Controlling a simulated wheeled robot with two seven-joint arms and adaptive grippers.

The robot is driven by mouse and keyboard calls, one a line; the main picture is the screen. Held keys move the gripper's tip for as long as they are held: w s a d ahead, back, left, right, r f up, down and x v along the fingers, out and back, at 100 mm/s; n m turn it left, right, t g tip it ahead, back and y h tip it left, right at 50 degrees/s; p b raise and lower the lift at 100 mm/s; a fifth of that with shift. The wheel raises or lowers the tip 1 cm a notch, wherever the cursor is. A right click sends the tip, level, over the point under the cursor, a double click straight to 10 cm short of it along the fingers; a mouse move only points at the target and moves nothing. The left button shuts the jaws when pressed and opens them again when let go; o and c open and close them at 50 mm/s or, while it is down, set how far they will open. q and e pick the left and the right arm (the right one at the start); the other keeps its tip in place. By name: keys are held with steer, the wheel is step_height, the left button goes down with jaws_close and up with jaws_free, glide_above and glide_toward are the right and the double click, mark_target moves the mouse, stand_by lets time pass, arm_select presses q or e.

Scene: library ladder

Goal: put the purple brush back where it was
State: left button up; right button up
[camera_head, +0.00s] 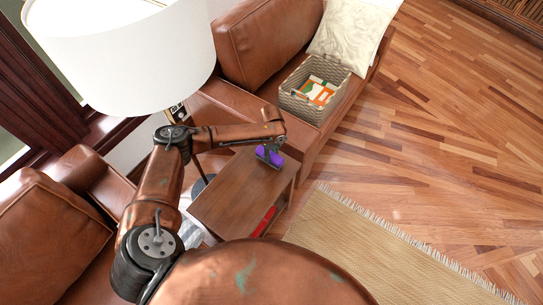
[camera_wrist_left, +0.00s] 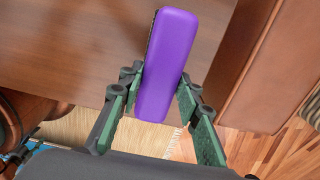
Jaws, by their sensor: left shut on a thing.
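The purple brush (camera_head: 269,156) is at the far end of the small wooden side table (camera_head: 225,204) in the head view. My left gripper (camera_head: 268,147) reaches over the table top and is shut on the brush. In the left wrist view the brush (camera_wrist_left: 168,62) is a long purple block, slightly tilted. The green finger pads of my left gripper (camera_wrist_left: 160,98) press on both its sides near its lower part. Whether the brush touches the table top (camera_wrist_left: 75,50) or hangs just above it, I cannot tell. My right gripper does not show.
A woven basket (camera_head: 315,91) with books sits on the brown leather sofa (camera_head: 245,100) beyond the table. A red object (camera_head: 263,222) lies on the table's lower shelf. A white lamp shade (camera_head: 125,50) fills the upper left. A fringed rug (camera_head: 360,245) and open floor lie to the right.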

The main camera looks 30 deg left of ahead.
arm_select(q)
steer(key=shift+f, duration=0.8)
steer(key=shift+f, duration=0.2)
steer(key=o, duration=1.1)
steer(key=shift+r, duration=0.6)
step_height(320, 180, up, 10)
steer(key=p, duration=0.2)
steer(key=shift+r+p, duration=0.25)
steer(key=shift+p, duration=0.1)
steer(key=shift+r, duration=0.4)
